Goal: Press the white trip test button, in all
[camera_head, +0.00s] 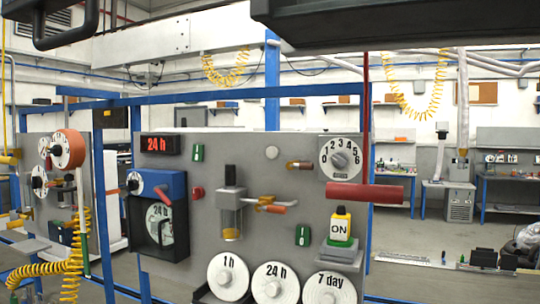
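A small white round button (271,152) sits on the upper middle of the grey control panel (285,228), between the red-lit "24 h" display and the 0-to-6 dial. It is likely the trip test button, but no label is readable. Nothing covers it. Neither of my grippers can be made out in the head view.
The panel carries a 0-to-6 dial (341,158), a "24 h" display (161,145), a blue box with a red lever (157,187), a yellow "ON" block (340,225) and timer discs (275,284). A red handle (365,193) hangs before its right edge. Dark bodies (400,22) overhang the top.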

